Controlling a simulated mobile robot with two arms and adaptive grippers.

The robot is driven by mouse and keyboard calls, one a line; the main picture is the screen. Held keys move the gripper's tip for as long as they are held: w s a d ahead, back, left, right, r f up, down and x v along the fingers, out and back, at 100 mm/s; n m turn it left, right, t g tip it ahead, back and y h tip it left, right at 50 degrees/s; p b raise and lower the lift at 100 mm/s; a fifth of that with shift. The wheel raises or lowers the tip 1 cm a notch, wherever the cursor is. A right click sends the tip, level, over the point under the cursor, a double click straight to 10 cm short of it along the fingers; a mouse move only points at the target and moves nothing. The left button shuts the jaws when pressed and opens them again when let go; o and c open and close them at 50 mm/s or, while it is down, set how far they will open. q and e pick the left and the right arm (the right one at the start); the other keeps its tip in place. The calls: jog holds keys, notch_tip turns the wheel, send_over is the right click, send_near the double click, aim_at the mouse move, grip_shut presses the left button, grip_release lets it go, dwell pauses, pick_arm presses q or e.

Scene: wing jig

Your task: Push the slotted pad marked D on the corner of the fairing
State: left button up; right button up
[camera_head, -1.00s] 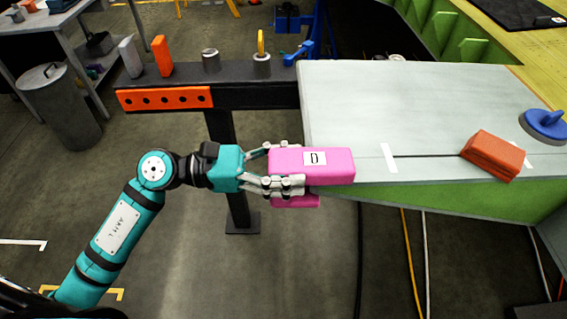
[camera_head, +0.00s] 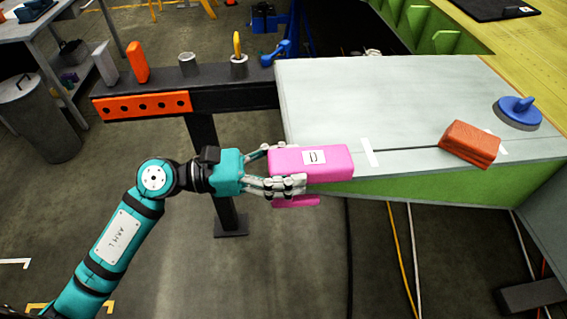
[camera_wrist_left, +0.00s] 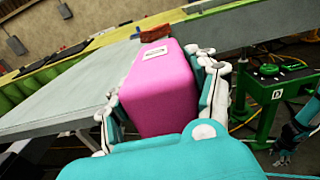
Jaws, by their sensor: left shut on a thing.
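The pink slotted pad (camera_head: 318,172) has a white label with a D on top. My left gripper (camera_head: 284,186) is shut on its left end, and in the left wrist view its fingers flank the pad (camera_wrist_left: 160,95). The fairing (camera_head: 400,105) is a pale grey panel with a green underside. In the head view the pad overlaps its near left corner, with a lower pink part below the edge. I cannot tell if the slot is around the panel. What seems to be my right gripper (camera_wrist_left: 284,156) is small at the right of the left wrist view.
An orange-red block (camera_head: 470,145) and a blue suction-cup-like handle (camera_head: 518,110) rest on the panel. A dark beam (camera_head: 215,82) with several small parts on top stands at the left. Hoses run below the panel.

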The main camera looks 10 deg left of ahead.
pick_arm(q)
jog(key=o, duration=1.3)
jog(key=shift+a, duration=0.1)
jog(key=v, duration=1.2)
